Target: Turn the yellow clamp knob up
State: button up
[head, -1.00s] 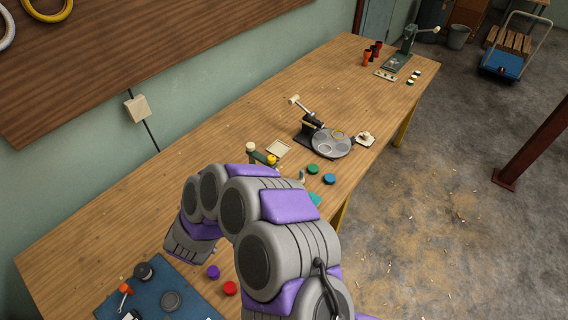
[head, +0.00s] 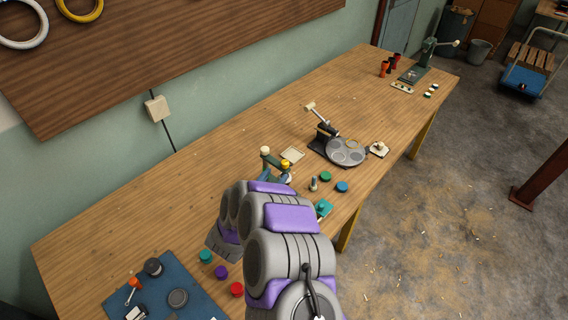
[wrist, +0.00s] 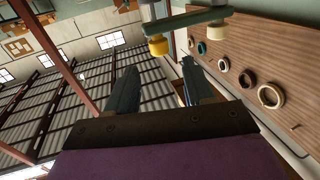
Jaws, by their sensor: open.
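The yellow clamp knob (head: 285,163) sits on a dark green fixture on the workbench, next to a taller cream knob (head: 265,150). In the wrist view the yellow knob (wrist: 158,46) hangs at the top, just beyond the gap between my fingertips. The cream knob (wrist: 216,31) is to its right, past the right finger. My gripper (wrist: 158,67) is open, with nothing between its two fingers. In the head view my arm hides most of the gripper and the lower part of the fixture.
A blue mat (head: 200,302) with parts is at front left. The bench's far middle is clear.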

aim_at(283, 165)
jog(key=x, duration=0.8)
jog(key=shift+b, duration=0.4)
jog(key=shift+c, duration=0.5)
jog(key=c, duration=0.8)
jog(key=shift+c, duration=0.2)
